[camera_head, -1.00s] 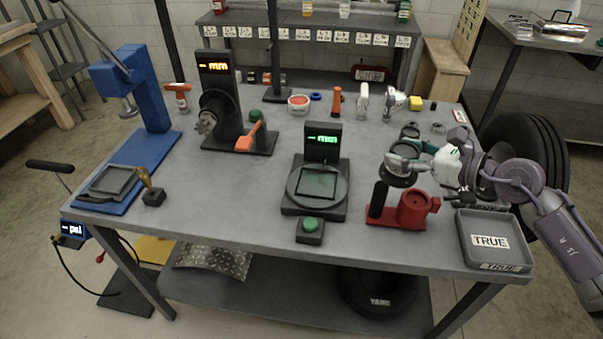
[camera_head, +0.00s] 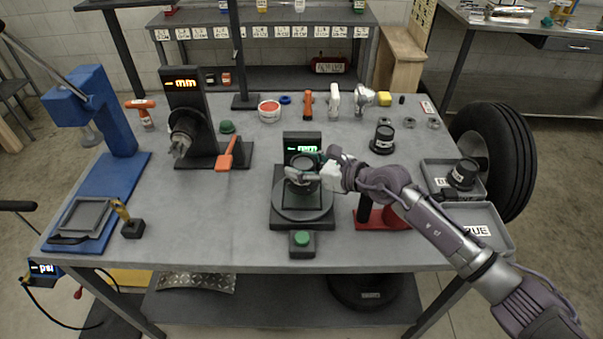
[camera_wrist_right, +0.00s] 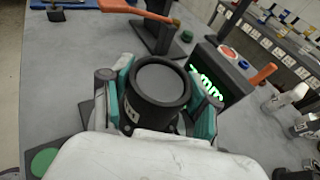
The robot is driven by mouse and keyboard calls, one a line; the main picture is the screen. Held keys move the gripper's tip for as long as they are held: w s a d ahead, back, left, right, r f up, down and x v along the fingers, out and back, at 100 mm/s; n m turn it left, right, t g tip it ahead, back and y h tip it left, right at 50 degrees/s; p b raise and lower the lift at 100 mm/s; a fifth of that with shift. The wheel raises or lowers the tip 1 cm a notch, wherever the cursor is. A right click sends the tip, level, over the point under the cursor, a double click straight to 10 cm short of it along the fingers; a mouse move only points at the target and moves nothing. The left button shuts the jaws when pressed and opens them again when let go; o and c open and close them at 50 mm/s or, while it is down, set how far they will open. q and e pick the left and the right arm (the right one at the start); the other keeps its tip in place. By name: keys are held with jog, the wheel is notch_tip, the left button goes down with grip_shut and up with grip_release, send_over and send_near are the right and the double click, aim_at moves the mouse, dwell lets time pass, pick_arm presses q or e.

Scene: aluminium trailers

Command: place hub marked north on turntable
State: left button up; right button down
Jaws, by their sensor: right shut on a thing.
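The turntable (camera_head: 292,214) is a grey round plate on a dark base, with a green-lit display post behind it. My right gripper (camera_head: 303,175) reaches over the turntable from the right. It is shut on a dark cylindrical hub, which shows upright between teal finger pads in the right wrist view (camera_wrist_right: 158,88). The hub has a small white label on its side, too small to read. Two similar dark hubs show: one on the table (camera_head: 383,138), one in a tray (camera_head: 463,173). My left gripper is not in view.
A green button box (camera_head: 302,243) sits in front of the turntable. A red fixture (camera_head: 370,219) stands right of it, under my arm. Grey trays (camera_head: 503,222) lie at the right edge. A mm gauge (camera_head: 186,105) and blue press (camera_head: 120,150) stand left.

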jog(key=shift+a, duration=0.15)
notch_tip(320, 180, down, 3)
jog(key=shift+f, duration=0.4)
jog(key=shift+f, duration=0.1)
jog(key=c, duration=0.7)
grip_release()
jog(key=shift+f+b, duration=0.25)
jog(key=shift+b, duration=0.1)
jog(key=o, duration=0.4)
